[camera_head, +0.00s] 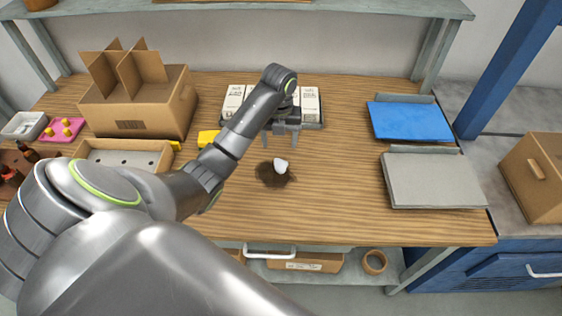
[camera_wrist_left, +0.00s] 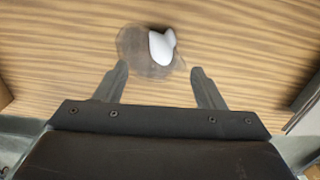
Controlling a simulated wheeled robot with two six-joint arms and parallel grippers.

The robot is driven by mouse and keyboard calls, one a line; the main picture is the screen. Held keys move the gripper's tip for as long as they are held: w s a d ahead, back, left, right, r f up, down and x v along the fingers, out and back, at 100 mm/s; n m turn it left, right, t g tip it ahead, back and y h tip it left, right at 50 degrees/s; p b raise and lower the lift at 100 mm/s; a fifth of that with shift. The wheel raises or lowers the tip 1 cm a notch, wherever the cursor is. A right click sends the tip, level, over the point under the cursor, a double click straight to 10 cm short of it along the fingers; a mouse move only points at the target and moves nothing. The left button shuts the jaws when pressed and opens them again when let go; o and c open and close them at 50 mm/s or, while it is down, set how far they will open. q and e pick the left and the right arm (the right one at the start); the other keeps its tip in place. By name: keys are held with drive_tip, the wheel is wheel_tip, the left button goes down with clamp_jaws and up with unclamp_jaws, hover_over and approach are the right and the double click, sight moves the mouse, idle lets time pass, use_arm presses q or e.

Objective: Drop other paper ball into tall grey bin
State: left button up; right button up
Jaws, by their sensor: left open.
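My left gripper (camera_head: 281,140) is open and empty, pointing down above the table near the ball. Its two fingers (camera_wrist_left: 160,78) are spread apart in the wrist view and do not touch the ball. My right gripper is not in view. I see no tall grey bin in either view.
A cardboard box with dividers (camera_head: 140,105) stands at the back left. White cartons in a tray (camera_head: 313,125) stand behind my left gripper. A blue folder (camera_head: 411,122) and a grey folder (camera_head: 434,181) lie at the right. The table's front middle is clear.

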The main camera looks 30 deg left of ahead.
sight(281, 161)
use_arm(q)
wheel_tip(281, 161, down, 4)
drive_tip(key=shift+r+b, duration=0.1)
drive_tip(key=shift+b, duration=0.95)
drive_tip(key=shift+f, duration=0.35)
drive_tip(key=shift+w+d+f+p, duration=0.1)
drive_tip(key=shift+f+p, duration=0.15)
drive_tip(key=shift+f, duration=1.05)
drive_tip(key=shift+w+d+f+p, duration=0.1)
drive_tip(key=shift+f+p, duration=0.15)
drive_tip(key=shift+f, duration=1.05)
drive_tip(key=c, duration=1.1)
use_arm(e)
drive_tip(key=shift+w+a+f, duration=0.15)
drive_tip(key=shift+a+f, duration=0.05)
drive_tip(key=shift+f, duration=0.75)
use_arm(q)
drive_tip(key=shift+c, duration=0.5)
drive_tip(key=shift+r, duration=0.1)
wheel_tip(281, 161, up, 5)
drive_tip(key=shift+r+b, duration=0.2)
drive_tip(key=shift+b, duration=0.1)
wheel_tip(281, 161, up, 3)
drive_tip(key=shift+r+p, duration=0.2)
drive_tip(key=shift+p, duration=0.6)
drive_tip(key=shift+r+p, duration=0.6)
drive_tip(key=shift+p, duration=0.05)
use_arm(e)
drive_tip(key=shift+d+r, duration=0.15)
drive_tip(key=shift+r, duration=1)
